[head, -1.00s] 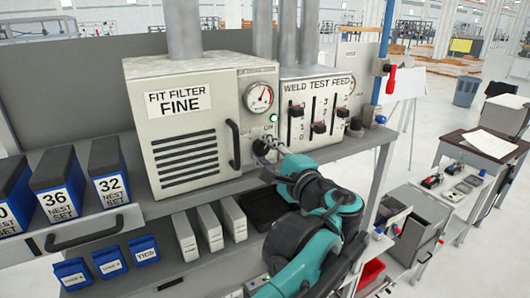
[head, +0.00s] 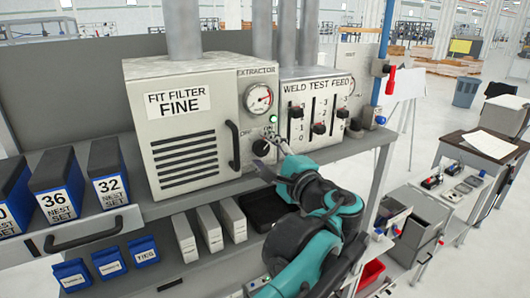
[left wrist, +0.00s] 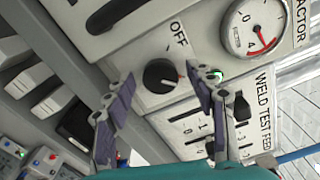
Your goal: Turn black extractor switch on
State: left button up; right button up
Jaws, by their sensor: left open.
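The black extractor switch (head: 261,148) is a round knob on the grey extractor panel, below the gauge and between the OFF and ON labels. It also shows in the left wrist view (left wrist: 160,75), beyond and between my fingertips, with OFF printed beside it. My left gripper (head: 275,144) is open and empty, just right of the knob in the head view. Its two fingers (left wrist: 160,100) are spread in the left wrist view, and they look clear of the knob. A green lamp (head: 273,119) glows above the switch. My right gripper is out of view.
A round gauge (head: 259,98) sits above the switch. A black vertical handle (head: 233,143) stands close on its left. The weld test feed panel (head: 317,105) with black sliders is close on the right. A shelf (head: 160,208) runs below the cabinet.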

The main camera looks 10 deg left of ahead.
pick_arm(q)
jog(key=v, duration=1.2)
jog(key=s+a+f+n+g+h+b, duration=0.15)
jog(key=a+f+b, duration=0.35)
jog(key=f, duration=0.6)
jog(key=a+f+n+g+h+b, duration=0.1)
jog(key=a+f+g+b, duration=0.3)
jog(key=f, duration=0.7)
jog(key=s+a+f+n+g+h+b, duration=0.1)
jog(key=a+f+n+b, duration=0.1)
jog(key=a+f+b, duration=0.6)
jog(key=s+f+n+h+b, duration=0.2)
jog(key=f+b, duration=0.4)
jog(key=f, duration=0.7)
jog(key=s+f+n+h+b, duration=0.2)
jog(key=s+f+n+b, duration=0.2)
jog(key=f, duration=0.8)
jog(key=s+f+n+h+b, duration=0.3)
jog(key=f+b, duration=0.4)
jog(key=f, duration=0.6)
jog(key=shift+s+a+f+g+b, duration=0.4)
jog(key=shift+a+g, duration=0.05)
jog(key=shift+n, duration=0.25)
